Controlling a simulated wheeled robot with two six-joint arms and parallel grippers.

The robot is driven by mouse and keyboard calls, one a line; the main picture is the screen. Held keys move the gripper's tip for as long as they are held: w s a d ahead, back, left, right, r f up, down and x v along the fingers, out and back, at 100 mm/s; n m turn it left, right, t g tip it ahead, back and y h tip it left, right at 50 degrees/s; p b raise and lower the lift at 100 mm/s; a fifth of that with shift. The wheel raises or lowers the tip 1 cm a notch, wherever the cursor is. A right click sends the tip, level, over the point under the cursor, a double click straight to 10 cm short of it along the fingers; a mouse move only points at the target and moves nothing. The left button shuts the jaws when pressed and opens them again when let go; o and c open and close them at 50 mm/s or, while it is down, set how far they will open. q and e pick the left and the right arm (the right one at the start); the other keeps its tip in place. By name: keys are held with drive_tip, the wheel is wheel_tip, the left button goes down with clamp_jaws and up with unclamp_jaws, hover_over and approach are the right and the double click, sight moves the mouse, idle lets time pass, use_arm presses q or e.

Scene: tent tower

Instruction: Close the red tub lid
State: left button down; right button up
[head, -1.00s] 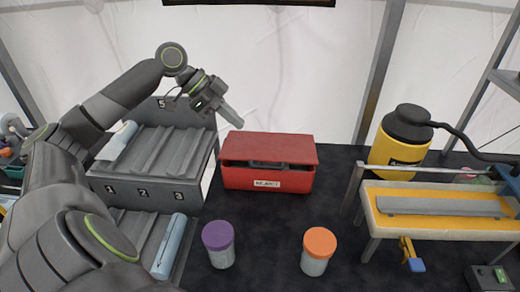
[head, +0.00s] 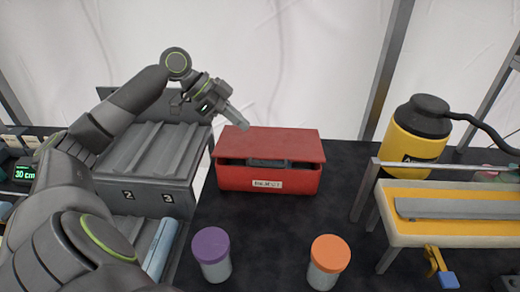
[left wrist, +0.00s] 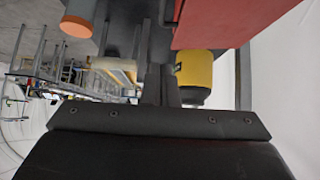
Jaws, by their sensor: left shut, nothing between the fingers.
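The red tub (head: 235,180) stands on the dark table in the middle of the head view, with a white label on its front. Its red lid (head: 280,142) lies over the top, but a dark gap shows under its front edge, with a grey part inside. My left gripper (head: 243,125) is shut and empty at the lid's back left corner; I cannot tell whether it touches. In the left wrist view, its fingers (left wrist: 160,85) are together, with a red surface of the tub or lid (left wrist: 220,20) beside them. My right gripper is not in view.
A purple-capped jar (head: 212,255) and an orange-capped jar (head: 328,262) stand in front of the tub. A grey numbered rack (head: 150,195) is at left. A yellow bottle (head: 412,140) and a yellow-topped stand (head: 450,235) are at right. Table between the jars is clear.

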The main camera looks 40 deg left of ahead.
use_arm(q)
drive_tip(key=p+x, duration=0.2)
drive_tip(key=x, duration=0.5)
drive_tip(key=shift+w, duration=0.1)
wheel_tip(320, 180, down, 3)
drive_tip(key=shift+f+p, duration=0.25)
drive_tip(key=shift+p, duration=0.35)
drive_tip(key=shift+f, duration=0.4)
drive_tip(key=shift+f, duration=0.1)
drive_tip(key=shift+m+t+y, duration=0.5)
drive_tip(key=shift+t+y, duration=0.1)
drive_tip(key=shift+t, duration=0.3)
drive_tip(key=f+b, duration=0.1)
drive_tip(key=f, duration=0.1)
drive_tip(key=s+f+b, duration=0.1)
drive_tip(key=b, duration=0.1)
drive_tip(key=f+b, duration=0.1)
drive_tip(key=f, duration=0.1)
drive_tip(key=shift+s+d+f+b, duration=0.3)
drive_tip(key=shift+d+f+b, duration=0.05)
drive_tip(key=shift+d, duration=0.05)
drive_tip(key=shift+f, duration=0.1)
